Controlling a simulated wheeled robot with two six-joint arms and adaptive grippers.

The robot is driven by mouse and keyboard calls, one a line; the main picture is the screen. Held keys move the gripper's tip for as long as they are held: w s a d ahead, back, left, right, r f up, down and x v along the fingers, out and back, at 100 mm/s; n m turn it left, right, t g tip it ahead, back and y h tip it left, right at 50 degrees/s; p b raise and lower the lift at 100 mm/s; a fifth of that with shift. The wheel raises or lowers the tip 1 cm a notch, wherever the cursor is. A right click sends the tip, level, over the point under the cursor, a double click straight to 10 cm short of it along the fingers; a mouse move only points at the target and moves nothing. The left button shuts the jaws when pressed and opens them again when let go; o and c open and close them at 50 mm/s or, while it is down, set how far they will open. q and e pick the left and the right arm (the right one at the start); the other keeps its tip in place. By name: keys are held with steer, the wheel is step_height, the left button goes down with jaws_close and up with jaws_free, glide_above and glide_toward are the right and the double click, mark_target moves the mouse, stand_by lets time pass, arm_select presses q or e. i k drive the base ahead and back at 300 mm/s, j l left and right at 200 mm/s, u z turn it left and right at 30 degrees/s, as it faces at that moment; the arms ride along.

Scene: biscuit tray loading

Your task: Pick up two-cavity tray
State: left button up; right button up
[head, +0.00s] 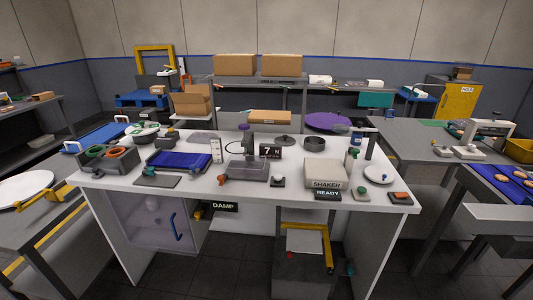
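I cannot pick out a two-cavity tray with certainty. On the white workbench (280,199), a dark grey block (122,163) with green and orange round parts on top stands at the left end. A blue ribbed mat or belt in a dark frame (180,161) lies beside it. Neither of my grippers shows in the head view.
At far right, biscuits (502,177) lie on a blue surface. Dark floor (245,262) is open in front.

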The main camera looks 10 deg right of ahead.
mark_target(238, 164)
steer(key=i+j, duration=0.1)
steer(key=j, duration=0.25)
steer(key=i+j, duration=0.15)
steer(key=j, duration=0.2)
steer(key=i+j, duration=0.1)
steer(key=j, duration=0.25)
steer(key=i+j, duration=0.15)
steer(key=j, duration=0.25)
steer(key=i+j, duration=0.1)
steer(key=j, duration=0.25)
